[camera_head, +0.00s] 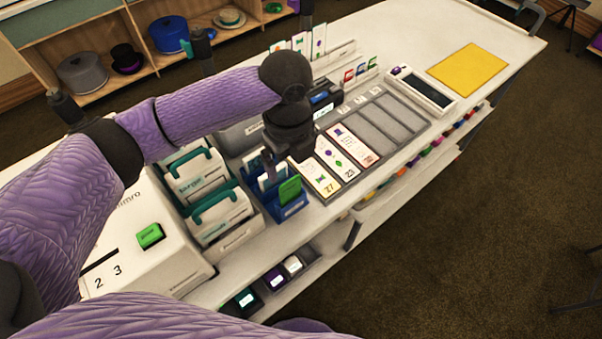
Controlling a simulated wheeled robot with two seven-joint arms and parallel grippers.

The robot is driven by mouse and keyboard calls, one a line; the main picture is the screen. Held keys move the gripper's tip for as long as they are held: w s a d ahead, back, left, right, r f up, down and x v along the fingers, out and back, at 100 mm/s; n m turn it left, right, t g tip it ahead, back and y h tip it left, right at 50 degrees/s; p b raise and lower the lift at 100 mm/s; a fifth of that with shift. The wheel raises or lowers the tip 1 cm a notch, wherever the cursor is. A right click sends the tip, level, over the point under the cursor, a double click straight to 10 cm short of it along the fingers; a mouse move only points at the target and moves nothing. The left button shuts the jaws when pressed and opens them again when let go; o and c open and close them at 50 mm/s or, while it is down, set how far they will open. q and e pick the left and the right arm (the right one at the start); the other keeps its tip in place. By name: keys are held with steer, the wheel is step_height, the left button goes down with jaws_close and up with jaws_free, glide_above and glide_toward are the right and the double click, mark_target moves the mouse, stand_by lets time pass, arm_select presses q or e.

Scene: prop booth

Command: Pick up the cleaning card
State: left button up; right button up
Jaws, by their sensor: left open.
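A blue box (291,209) near the front edge of the white table holds a green card (289,190) and pale cards (270,176), all upright. No label reads as a cleaning card, so I cannot tell which one it is. My left gripper (275,166) points down over the back of this box, beside the pale cards and behind the green one. It is open, and its fingertips are partly lost against the cards. I cannot tell whether it touches any. My right gripper is out of view.
A grey tray (395,122) with printed cards lies right of the box. White bins with teal handles (218,205) and a white machine (140,245) stand to the left. A yellow mat (468,67) lies at the far right. A lower shelf holds small dark boxes.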

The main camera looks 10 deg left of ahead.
mark_target(290, 189)
arm_select(q)
steer(key=f, duration=0.2)
steer(key=f+b, duration=0.1)
steer(key=f, duration=0.1)
steer(key=shift+s+a+f, duration=0.15)
steer(key=shift+a+f, duration=0.05)
steer(key=shift+f, duration=0.1)
step_height(290, 189, down, 6)
steer(key=shift+r+b, duration=0.25)
steer(key=shift+b, duration=0.65)
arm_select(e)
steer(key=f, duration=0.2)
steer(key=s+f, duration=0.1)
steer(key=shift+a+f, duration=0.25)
arm_select(q)
steer(key=c, duration=0.7)
